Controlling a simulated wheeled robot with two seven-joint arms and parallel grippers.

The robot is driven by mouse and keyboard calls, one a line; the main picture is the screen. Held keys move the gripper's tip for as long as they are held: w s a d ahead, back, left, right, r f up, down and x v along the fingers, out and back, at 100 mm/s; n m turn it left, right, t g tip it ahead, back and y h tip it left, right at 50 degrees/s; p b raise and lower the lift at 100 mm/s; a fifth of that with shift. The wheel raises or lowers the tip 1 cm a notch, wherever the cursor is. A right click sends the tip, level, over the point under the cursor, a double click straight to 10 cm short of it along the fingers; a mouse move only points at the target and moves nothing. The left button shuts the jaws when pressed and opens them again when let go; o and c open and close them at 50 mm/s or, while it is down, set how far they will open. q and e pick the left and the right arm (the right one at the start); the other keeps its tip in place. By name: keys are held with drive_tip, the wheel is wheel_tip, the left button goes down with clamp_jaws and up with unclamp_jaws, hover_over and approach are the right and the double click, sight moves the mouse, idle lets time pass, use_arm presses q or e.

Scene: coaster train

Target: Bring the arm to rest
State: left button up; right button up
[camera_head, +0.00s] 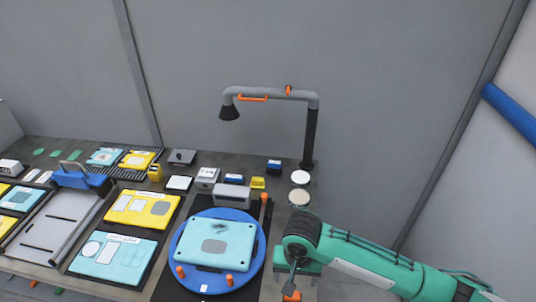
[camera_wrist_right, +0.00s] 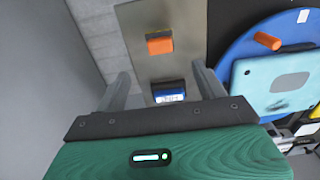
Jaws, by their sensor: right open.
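My right arm comes in from the right in the head view, green with a dark wrist. Its gripper (camera_head: 290,282) points down over the front right corner of the bench (camera_head: 270,215). In the right wrist view the two grey fingers (camera_wrist_right: 162,80) are spread wide with nothing held between them. An orange block (camera_wrist_right: 160,44) and a blue labelled block (camera_wrist_right: 170,96) lie on the bench surface below, seen between the fingers. My left gripper is in neither view.
A blue round turntable (camera_head: 176,262) bears a light-blue panel (camera_head: 217,244) just left of my right gripper. A lamp post (camera_head: 311,138) stands behind. Yellow (camera_head: 165,212) and light-blue (camera_head: 135,270) plates lie left. A grey wall (camera_head: 400,100) closes the back.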

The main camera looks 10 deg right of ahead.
drive_tip(key=s+a+n+t+y, duration=0.2)
drive_tip(key=s+a+n+y, duration=0.1)
drive_tip(key=s, duration=0.2)
drive_tip(key=s+d+f+n+t+h, duration=0.2)
drive_tip(key=s+d+f+h, duration=0.1)
drive_tip(key=s+d, duration=0.85)
wheel_tip(320, 180, down, 33)
drive_tip(key=d+g+b, duration=0.2)
drive_tip(key=b, duration=0.1)
drive_tip(key=s+d+f+b, duration=0.1)
drive_tip(key=s+f, duration=0.8)
drive_tip(key=f, duration=0.2)
drive_tip(key=s+d+f+g+b, duration=0.1)
drive_tip(key=s+d+f+b, duration=0.1)
drive_tip(key=s+f, duration=0.7)
wheel_tip(320, 180, down, 3)
drive_tip(key=shift+s+d+f+n, duration=0.1)
drive_tip(key=shift+s+d+n, duration=0.1)
drive_tip(key=shift+s+n, duration=0.1)
